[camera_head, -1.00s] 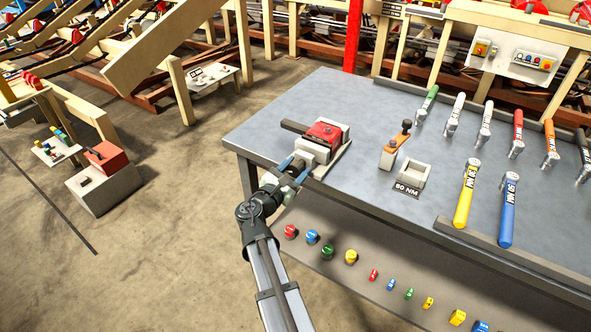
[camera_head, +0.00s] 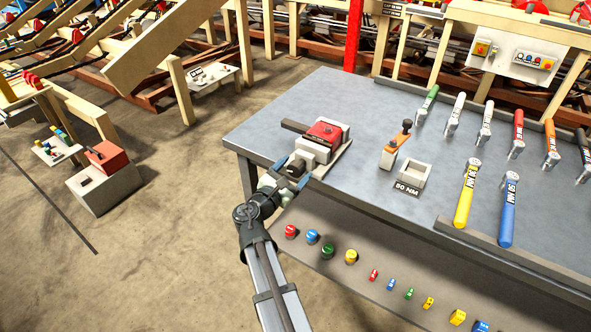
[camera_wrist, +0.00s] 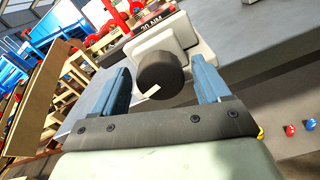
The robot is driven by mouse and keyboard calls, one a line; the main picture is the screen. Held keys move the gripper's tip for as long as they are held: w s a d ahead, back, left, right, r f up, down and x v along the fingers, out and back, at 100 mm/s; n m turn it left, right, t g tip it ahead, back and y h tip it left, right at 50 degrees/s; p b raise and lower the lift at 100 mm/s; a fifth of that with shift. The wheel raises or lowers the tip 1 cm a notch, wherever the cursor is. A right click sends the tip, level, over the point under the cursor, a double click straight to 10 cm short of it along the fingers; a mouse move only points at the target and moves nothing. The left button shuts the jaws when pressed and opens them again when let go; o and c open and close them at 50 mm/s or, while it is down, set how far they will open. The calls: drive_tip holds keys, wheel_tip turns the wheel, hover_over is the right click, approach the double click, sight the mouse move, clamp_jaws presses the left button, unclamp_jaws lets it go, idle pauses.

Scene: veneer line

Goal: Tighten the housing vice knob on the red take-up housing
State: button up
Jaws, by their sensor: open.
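The red take-up housing (camera_head: 325,131) sits in a pale vice (camera_head: 309,151) at the left front corner of the grey bench; red parts also show at the top of the wrist view. The vice knob (camera_wrist: 163,82) is dark and round, with a white mark on its face, and stands in front of the pale vice body (camera_wrist: 190,40). My gripper (camera_wrist: 163,70) is open, with one blue finger on each side of the knob and a visible gap to each. In the head view my gripper (camera_head: 284,180) is at the vice's front; its fingers are hard to make out.
Several coloured torque wrenches (camera_head: 508,208) lie farther right. Coloured knobs (camera_head: 328,251) sit on the lower shelf. Bare bench top surrounds the vice at back and right.

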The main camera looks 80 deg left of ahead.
drive_tip(key=v, duration=1.3)
drive_tip(key=shift+w, duration=0.15)
